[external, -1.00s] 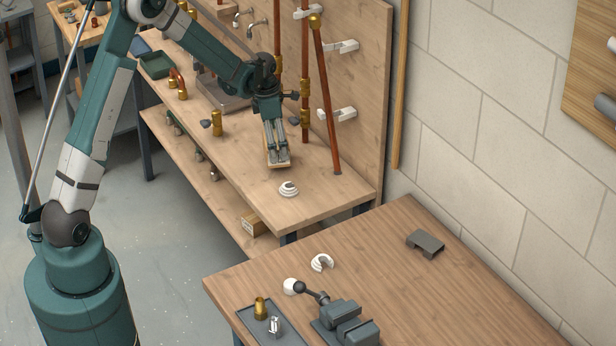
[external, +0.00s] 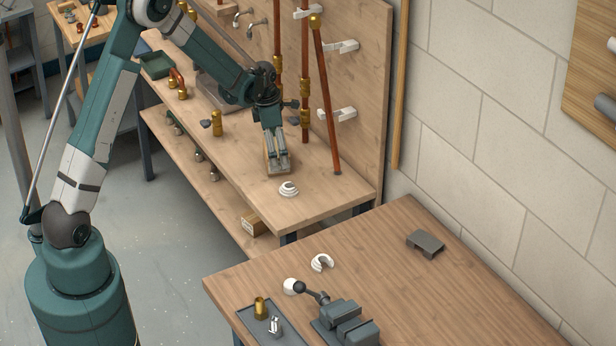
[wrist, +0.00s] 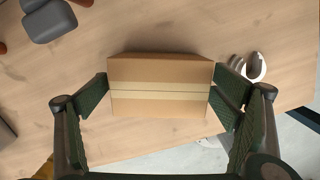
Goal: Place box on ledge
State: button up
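A brown cardboard box (wrist: 160,85) with a pale tape strip sits on the wooden workbench, between the two finger pads of my gripper (wrist: 162,88) in the wrist view. The pads are wide apart and lie close along its left and right ends; firm contact cannot be made out. In the external view my gripper (external: 278,168) points down at the box (external: 268,164), partly hiding it, near the front end of the upper bench top (external: 240,160). A lower shelf (external: 205,195) runs under this bench; I cannot tell which surface is the ledge.
A white ring-shaped part (external: 289,189) lies just in front of the box. A leaning copper pipe (external: 325,100) and a brass fitting (external: 217,124) stand nearby. Another small box (external: 252,224) is on the lower shelf. The front table holds a vise (external: 343,322) and grey bracket (external: 425,243).

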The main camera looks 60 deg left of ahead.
jog(key=shift+r, duration=0.2)
notch_tip(320, 180, up, 12)
jog(key=s+p, duration=0.1)
jog(key=shift+s+a, duration=0.2)
jog(key=shift+a, duration=0.05)
dwell(0.6)
jog(key=shift+f, duration=0.1)
dwell(0.5)
jog(key=s+d+r+m+t+y, duration=0.1)
jog(key=s+d+r+m, duration=0.6)
jog(key=d+r, duration=0.2)
jog(key=s+d+r+m+t, duration=0.2)
jog(key=s+d+r+m, duration=0.5)
jog(key=d+r, duration=0.15)
jog(key=s+d+r+m+t, duration=0.1)
jog(key=s+d+m, duration=0.5)
jog(key=s+m, duration=0.3)
jog(key=s+d+r+m+t, duration=0.1)
jog(key=s+d+m, duration=0.5)
jog(key=s, duration=0.6)
jog(key=m+t, duration=0.1)
jog(key=m, duration=0.1)
jog(key=shift+s+r+m, duration=0.4)
